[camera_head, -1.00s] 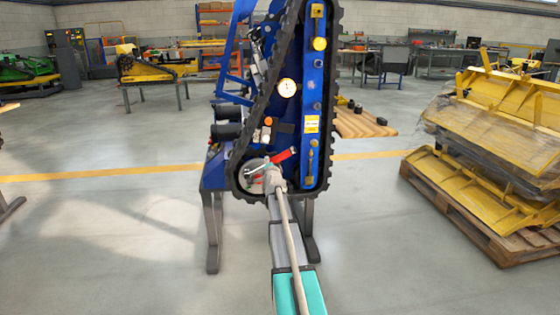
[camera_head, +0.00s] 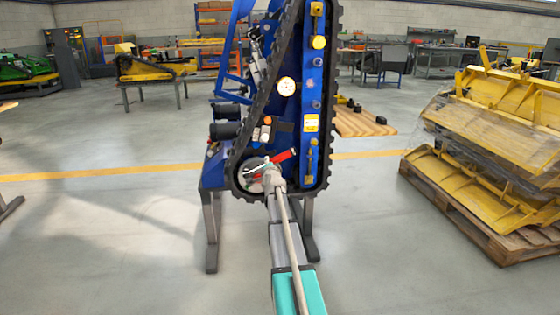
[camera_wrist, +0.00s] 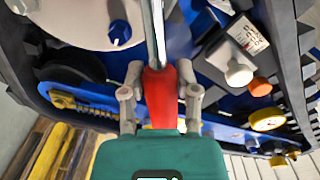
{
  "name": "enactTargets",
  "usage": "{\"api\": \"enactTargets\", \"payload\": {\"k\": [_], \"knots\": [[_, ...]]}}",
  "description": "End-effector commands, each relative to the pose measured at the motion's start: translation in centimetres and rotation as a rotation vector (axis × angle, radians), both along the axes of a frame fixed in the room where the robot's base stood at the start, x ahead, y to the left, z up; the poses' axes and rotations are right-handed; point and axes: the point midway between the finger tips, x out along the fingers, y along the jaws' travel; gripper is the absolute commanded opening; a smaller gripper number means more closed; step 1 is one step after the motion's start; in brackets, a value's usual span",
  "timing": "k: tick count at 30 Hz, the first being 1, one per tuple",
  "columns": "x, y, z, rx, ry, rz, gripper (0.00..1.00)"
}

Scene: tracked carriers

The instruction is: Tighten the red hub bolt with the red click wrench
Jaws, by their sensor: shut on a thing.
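The red click wrench (camera_wrist: 160,96) has a red handle between my gripper's fingers and a metal shaft running up out of the wrist view. My gripper (camera_wrist: 160,80) is shut on that handle. In the head view the wrench's red handle (camera_head: 285,155) slants up and right, beside the pale round hub (camera_head: 250,181) at the foot of the blue tracked carrier. Part of the hub disc (camera_wrist: 75,18) shows at the upper left of the wrist view, with a blue bolt (camera_wrist: 119,32) on it. The wrench's far end is out of the wrist view. I cannot clearly make out the red hub bolt.
The blue carrier (camera_head: 312,90) stands upright in its black track. A white knob (camera_wrist: 238,73), an orange knob (camera_wrist: 260,87) and a yellow cap (camera_wrist: 267,120) stick out right of the wrench. A pallet (camera_head: 460,215) of yellow parts stands right. The floor at left is mostly clear.

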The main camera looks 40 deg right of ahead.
Motion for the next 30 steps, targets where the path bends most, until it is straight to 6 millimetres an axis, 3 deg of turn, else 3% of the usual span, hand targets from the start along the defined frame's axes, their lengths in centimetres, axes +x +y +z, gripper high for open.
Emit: {"api": "enactTargets", "payload": {"k": [1, 30], "knots": [[0.7, 0.7, 0.1, -0.003, 0.012, 0.014, 0.00], [0.9, 1.2, 1.4, -0.102, 0.075, 0.021, 0.00]]}}
